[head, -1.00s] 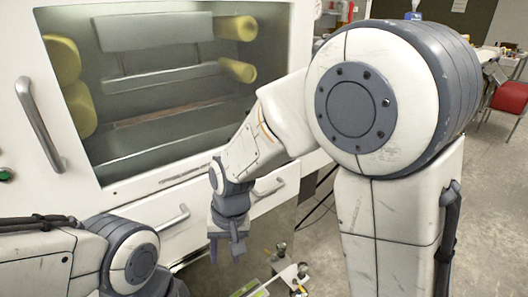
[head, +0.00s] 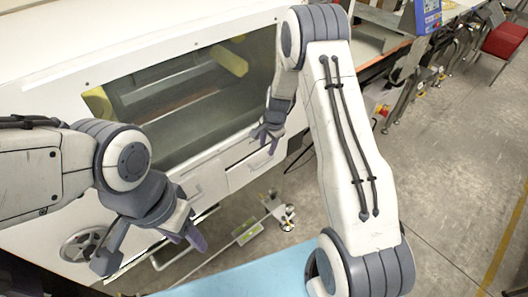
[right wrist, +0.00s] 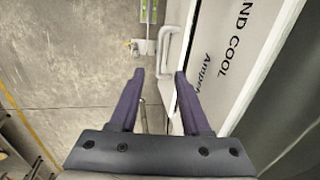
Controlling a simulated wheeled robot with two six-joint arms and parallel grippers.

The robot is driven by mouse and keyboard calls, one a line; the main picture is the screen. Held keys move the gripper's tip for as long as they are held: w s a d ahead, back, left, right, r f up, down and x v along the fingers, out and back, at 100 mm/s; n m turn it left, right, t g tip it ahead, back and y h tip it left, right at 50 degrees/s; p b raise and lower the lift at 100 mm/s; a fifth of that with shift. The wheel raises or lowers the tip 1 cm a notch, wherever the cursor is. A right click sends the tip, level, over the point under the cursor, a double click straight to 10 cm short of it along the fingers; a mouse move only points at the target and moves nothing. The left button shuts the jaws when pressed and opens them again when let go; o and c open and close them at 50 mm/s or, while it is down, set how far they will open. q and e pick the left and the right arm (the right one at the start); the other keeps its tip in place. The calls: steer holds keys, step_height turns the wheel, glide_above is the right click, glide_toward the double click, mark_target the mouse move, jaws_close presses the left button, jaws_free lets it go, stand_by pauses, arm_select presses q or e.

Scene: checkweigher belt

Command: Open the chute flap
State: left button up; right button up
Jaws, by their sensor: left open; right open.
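No part is plainly recognisable as the chute flap. The white cabinet (head: 75,95) has a low front panel (head: 243,168) with a handle, below its window. My right gripper (head: 267,142) is open and empty beside that panel. In the right wrist view, my right gripper (right wrist: 158,75) has its purple fingers apart. A pale looped handle (right wrist: 166,48) shows just beyond the fingertips, near a white panel edge; whether they touch it is unclear. My left gripper (head: 150,250) is open and empty, fingers spread, in front of the cabinet's lower left.
A light blue surface (head: 250,276) lies at the bottom of the head view. A small rail with fittings (head: 262,222) stands low before the cabinet. Concrete floor (head: 440,190) is open at the right. A red chair (head: 506,38) and benches stand behind.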

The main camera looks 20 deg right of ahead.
mark_target(264, 163)
steer(key=f, duration=0.3)
steer(key=w+f+p, duration=0.1)
steer(key=f, duration=0.2)
steer(key=w+f, duration=0.1)
steer(key=f, duration=0.3)
steer(key=shift+a+p, duration=0.3)
steer(key=shift+a, duration=0.1)
jaws_close()
stand_by(0.9)
